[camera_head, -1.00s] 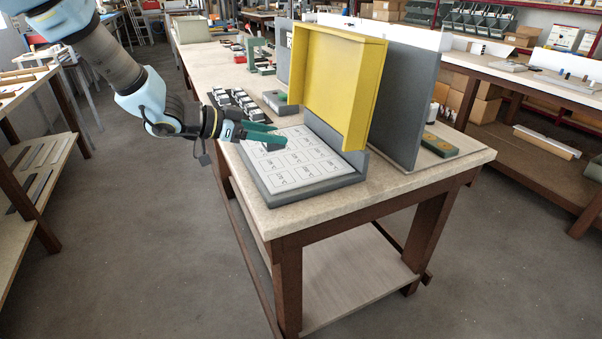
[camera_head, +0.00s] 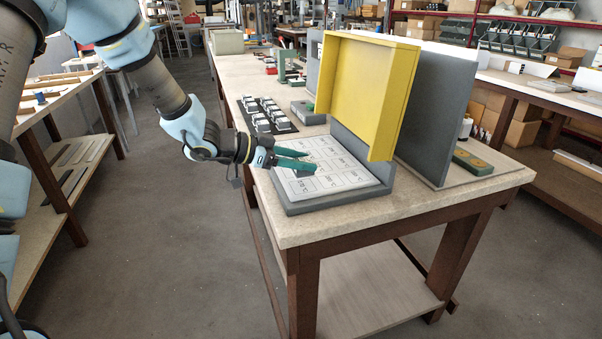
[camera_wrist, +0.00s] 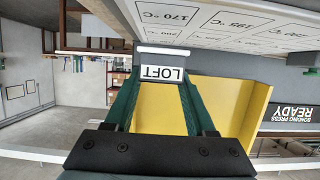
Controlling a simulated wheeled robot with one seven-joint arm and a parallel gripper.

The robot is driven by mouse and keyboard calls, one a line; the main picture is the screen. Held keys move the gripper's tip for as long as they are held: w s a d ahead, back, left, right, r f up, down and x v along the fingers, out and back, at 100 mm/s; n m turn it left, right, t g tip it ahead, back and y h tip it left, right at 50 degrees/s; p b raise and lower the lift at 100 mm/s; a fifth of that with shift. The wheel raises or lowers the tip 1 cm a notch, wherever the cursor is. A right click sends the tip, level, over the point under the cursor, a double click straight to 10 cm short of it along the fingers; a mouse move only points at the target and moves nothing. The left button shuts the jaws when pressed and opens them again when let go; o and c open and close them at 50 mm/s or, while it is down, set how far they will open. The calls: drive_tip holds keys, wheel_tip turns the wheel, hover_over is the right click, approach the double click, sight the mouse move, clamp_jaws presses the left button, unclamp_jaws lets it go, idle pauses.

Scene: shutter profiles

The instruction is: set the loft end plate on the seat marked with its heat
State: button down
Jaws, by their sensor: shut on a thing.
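My gripper is over the left part of the white seat board (camera_head: 345,182), which lies on a grey base. The board has several outlined seats printed with temperatures. In the wrist view (camera_wrist: 225,22) I read 170 °C and 195 °C; other marks are cut off or too small.
The yellow press hood (camera_head: 368,90) stands over the board's back right side, before a grey panel (camera_head: 440,115). A sign reads BONDING PRESS READY (camera_wrist: 290,115). A dark rack of several pale blocks (camera_head: 268,115) lies behind my gripper. The bench's front edge (camera_head: 400,215) is clear.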

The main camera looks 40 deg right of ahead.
sight(294, 172)
drive_tip(key=shift+f, duration=1.75)
drive_tip(key=shift+f, duration=0.1)
drive_tip(key=shift+c, duration=1.2)
unclamp_jaws()
